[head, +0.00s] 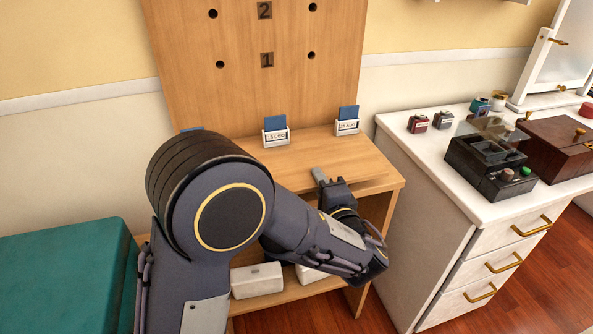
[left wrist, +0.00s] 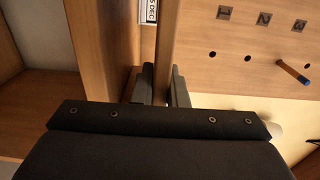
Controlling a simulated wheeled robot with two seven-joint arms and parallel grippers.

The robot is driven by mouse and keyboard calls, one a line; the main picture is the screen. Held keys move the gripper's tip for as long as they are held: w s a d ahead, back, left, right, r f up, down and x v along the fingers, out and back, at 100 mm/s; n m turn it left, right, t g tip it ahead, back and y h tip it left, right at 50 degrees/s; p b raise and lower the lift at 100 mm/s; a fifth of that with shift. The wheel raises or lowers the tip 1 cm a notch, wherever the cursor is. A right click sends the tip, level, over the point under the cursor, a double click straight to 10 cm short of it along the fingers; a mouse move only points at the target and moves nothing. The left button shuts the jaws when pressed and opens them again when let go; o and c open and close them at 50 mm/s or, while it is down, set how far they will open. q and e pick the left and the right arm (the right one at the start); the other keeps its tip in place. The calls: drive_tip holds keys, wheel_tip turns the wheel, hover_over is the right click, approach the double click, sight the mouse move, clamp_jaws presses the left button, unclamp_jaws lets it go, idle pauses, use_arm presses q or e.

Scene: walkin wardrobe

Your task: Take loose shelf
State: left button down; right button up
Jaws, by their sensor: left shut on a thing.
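The loose shelf, a light wooden board (head: 355,170), lies at the right part of the wooden unit's top in the head view. In the left wrist view its narrow edge (left wrist: 169,42) runs between the two fingers. My left gripper (head: 322,178) reaches over the unit's front edge and is shut on this board; its fingers also show in the left wrist view (left wrist: 162,86). My own forearm hides part of the unit's front. The right gripper is in neither view.
The upright back panel (head: 240,90) has holes and number plates. Card holders (head: 276,136) (head: 347,126) stand on the unit's top. White boxes (head: 257,281) sit below. A white drawer cabinet (head: 440,200) stands close at right, a teal block (head: 65,270) at left.

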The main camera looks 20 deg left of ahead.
use_arm(q)
drive_tip(key=shift+r+p, duration=0.4)
drive_tip(key=shift+r, duration=0.95)
drive_tip(key=shift+r, duration=0.1)
